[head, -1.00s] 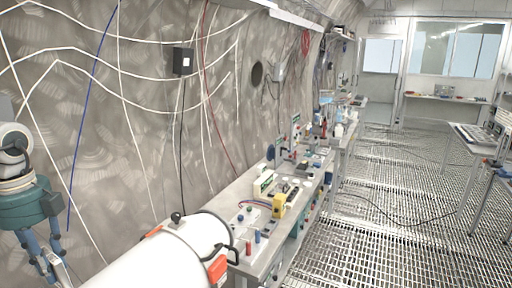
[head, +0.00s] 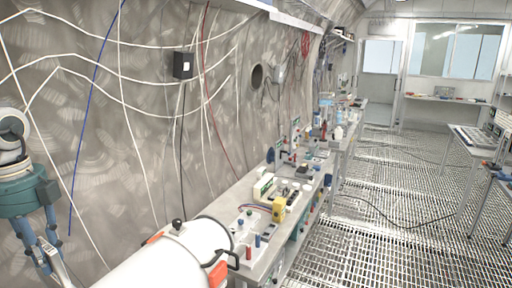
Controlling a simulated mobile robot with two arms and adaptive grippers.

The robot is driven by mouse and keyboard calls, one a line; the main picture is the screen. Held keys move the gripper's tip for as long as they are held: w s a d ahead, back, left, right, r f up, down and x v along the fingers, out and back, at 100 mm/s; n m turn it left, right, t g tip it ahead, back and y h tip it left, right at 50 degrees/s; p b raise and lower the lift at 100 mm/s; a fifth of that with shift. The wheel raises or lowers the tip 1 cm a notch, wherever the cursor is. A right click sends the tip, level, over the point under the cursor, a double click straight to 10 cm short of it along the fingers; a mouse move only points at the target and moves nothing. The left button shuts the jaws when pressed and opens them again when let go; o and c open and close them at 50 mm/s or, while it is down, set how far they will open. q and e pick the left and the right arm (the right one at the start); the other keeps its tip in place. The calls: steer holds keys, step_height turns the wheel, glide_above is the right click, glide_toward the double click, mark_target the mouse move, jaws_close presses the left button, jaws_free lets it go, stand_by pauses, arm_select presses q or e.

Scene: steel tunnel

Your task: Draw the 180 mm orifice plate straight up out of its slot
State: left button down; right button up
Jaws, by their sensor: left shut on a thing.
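My left gripper (head: 48,262), teal with blue-grey fingers, hangs at the left edge of the head view, pointing down. It is shut on a pale grey piece (head: 61,274) that runs off the bottom edge. Only a small part of this piece shows, so I cannot tell whether it is the orifice plate. No slot can be made out. My right gripper is not in view.
A large white cylinder (head: 165,262) with a black knob, black handle and orange parts fills the bottom centre, right of my gripper. Behind it a crowded bench (head: 236,211) runs along the tunnel wall, with a yellow device (head: 279,209). The grated floor (head: 385,180) at right is mostly clear.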

arm_select(q)
steer(key=shift+r, duration=0.1)
steer(key=shift+r+p, duration=0.65)
steer(key=shift+r, duration=2.8)
